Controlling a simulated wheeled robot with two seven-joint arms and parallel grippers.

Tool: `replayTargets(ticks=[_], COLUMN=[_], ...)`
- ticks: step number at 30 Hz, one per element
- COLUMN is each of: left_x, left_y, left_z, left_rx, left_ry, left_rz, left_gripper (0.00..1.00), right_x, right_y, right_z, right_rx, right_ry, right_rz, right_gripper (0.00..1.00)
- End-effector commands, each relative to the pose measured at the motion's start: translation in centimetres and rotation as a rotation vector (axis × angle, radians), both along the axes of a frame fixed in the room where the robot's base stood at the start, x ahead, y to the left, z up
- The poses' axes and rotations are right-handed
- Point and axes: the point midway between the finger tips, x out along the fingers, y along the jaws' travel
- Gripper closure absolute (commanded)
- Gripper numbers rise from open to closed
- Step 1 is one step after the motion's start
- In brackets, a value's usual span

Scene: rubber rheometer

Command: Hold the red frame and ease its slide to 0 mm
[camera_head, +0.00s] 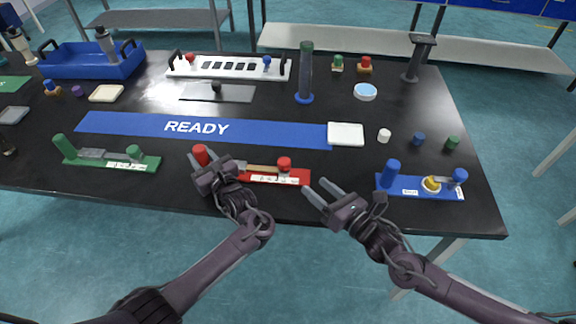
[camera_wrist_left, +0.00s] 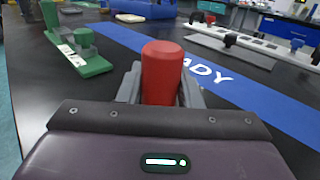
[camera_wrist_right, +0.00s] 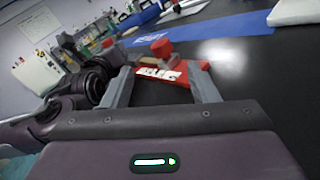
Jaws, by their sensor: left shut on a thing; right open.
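The red frame (camera_head: 300,178) lies on the black table in front of the blue READY strip. It has a tall red post at its left end (camera_head: 200,154), a slide with a red knob (camera_head: 284,163) near its right end, and a white scale label. My left gripper (camera_head: 203,164) is shut on the red post, which stands between its fingers in the left wrist view (camera_wrist_left: 162,72). My right gripper (camera_head: 322,191) is open and empty, just right of and in front of the frame's right end. In the right wrist view the red knob (camera_wrist_right: 161,47) shows beyond its spread fingers. The scale reading is too small to tell.
A green frame (camera_head: 140,163) lies to the left and a blue frame (camera_head: 410,188) to the right. The blue READY strip (camera_head: 110,124) and a white pad (camera_head: 346,134) lie behind. Trays and stands fill the back. The table's front edge is close.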

Motion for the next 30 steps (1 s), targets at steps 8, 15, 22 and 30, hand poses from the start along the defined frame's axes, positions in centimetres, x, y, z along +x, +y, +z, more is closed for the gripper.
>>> replayTargets(ticks=[8,15,22,30], left_x=[0.0,0.0,0.0,0.0], left_y=[0.0,0.0,0.0,0.0], left_z=[0.0,0.0,0.0,0.0], left_rx=[0.000,0.000,0.001,0.000], left_ry=[0.000,0.000,-0.001,0.000], left_rz=[0.000,0.000,0.000,0.000], left_gripper=[0.98,0.98,0.98,0.98], right_x=[-1.1,0.0,3.3,6.6], right_y=[0.3,1.3,4.5,7.5], right_z=[-0.8,-0.8,-0.7,-0.8], right_rx=[-0.249,-0.288,-0.284,-0.286], right_ry=[-0.242,-0.283,-0.283,-0.280], right_rz=[-0.047,-0.056,-0.055,-0.055], right_gripper=[0.46,0.46,0.46,0.46])
